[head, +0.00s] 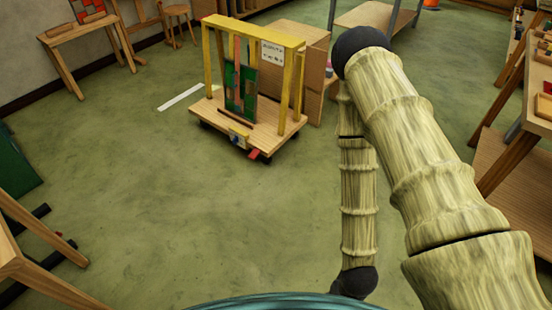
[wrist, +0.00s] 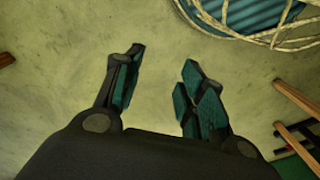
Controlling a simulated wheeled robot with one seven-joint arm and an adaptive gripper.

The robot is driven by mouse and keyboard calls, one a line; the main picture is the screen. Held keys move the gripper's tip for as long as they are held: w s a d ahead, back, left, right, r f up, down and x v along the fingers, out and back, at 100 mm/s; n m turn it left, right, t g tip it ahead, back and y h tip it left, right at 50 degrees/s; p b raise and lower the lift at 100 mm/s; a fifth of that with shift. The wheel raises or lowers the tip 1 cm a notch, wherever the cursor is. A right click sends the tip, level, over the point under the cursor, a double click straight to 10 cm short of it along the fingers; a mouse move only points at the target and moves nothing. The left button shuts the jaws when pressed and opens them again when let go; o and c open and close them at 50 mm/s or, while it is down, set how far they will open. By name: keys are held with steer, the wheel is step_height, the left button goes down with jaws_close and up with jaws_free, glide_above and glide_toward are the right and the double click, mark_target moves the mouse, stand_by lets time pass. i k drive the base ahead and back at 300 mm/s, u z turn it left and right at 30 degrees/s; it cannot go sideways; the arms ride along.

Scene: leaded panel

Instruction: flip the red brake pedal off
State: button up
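The red brake pedal (head: 254,154) sticks out low at the front edge of a wooden cart (head: 225,123) with a yellow frame (head: 207,62). Whether the pedal is up or down is too small to tell. A green leaded panel (head: 241,88) stands upright on the cart. My gripper (wrist: 158,82) shows in the wrist view with its two fingers apart and nothing between them, above bare floor. It is well away from the cart and is not seen in the head view. The pedal is not in the wrist view.
Green floor (head: 150,200) is clear in front of the cart. A cardboard-brown cabinet (head: 290,45) stands right behind it. A wooden workbench (head: 510,150) is at the right, a small table (head: 75,35) and stool (head: 177,12) at the back left, and wooden legs (head: 40,275) at the lower left.

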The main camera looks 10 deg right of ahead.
mark_target(254, 154)
steer(key=z, duration=0.75)
steer(key=i, duration=1.15)
steer(key=u, duration=0.4)
steer(key=i, duration=0.55)
steer(key=u, duration=0.6)
